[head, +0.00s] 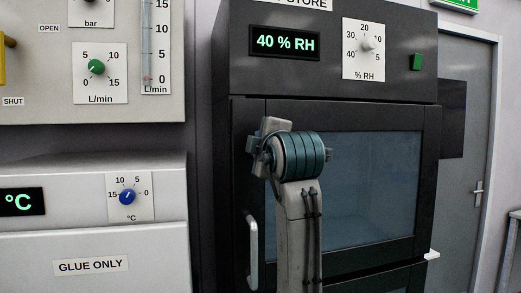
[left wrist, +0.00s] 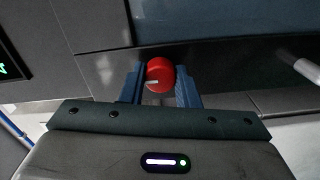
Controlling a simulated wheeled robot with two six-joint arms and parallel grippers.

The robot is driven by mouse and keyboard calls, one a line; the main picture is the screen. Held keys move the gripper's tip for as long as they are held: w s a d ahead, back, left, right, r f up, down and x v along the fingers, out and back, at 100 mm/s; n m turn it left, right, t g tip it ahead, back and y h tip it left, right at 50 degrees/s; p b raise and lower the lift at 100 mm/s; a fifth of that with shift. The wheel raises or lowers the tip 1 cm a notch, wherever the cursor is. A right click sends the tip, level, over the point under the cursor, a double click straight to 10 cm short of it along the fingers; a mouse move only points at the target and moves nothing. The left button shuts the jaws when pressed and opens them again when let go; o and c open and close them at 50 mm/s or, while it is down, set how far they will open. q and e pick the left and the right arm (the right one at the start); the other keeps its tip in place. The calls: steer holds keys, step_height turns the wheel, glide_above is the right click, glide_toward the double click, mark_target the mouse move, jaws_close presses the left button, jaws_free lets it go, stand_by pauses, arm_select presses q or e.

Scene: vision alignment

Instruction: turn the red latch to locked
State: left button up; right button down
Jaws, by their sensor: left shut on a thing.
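The red latch (left wrist: 160,74) is a round red knob in the left wrist view, with a white mark on its lower left side. My left gripper (left wrist: 161,90) is shut on it, one dark blue finger on each side. The knob's base and any lock labels cannot be seen. In the head view one arm reaches up in front of the dark cabinet. Its wrist hides its fingertips, and the red latch does not show there. My right gripper is not seen.
The dark cabinet (head: 340,84) has a glass door, a silver handle (head: 252,252) and a white dial (head: 367,45) beside a 40 % RH display. A green button (head: 415,62) sits to the right. Grey panels with a green knob (head: 96,67) and blue knob (head: 127,197) stand left.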

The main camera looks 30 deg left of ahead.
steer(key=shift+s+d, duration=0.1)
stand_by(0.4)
arm_select(q)
steer(key=o, duration=1)
steer(key=shift+c, duration=0.2)
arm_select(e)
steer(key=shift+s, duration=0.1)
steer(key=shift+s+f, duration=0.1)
arm_select(q)
steer(key=b+v, duration=0.6)
steer(key=v, duration=0.5)
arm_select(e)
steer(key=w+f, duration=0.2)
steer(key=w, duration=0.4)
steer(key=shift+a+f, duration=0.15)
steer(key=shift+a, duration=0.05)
arm_select(q)
steer(key=shift+a, duration=0.1)
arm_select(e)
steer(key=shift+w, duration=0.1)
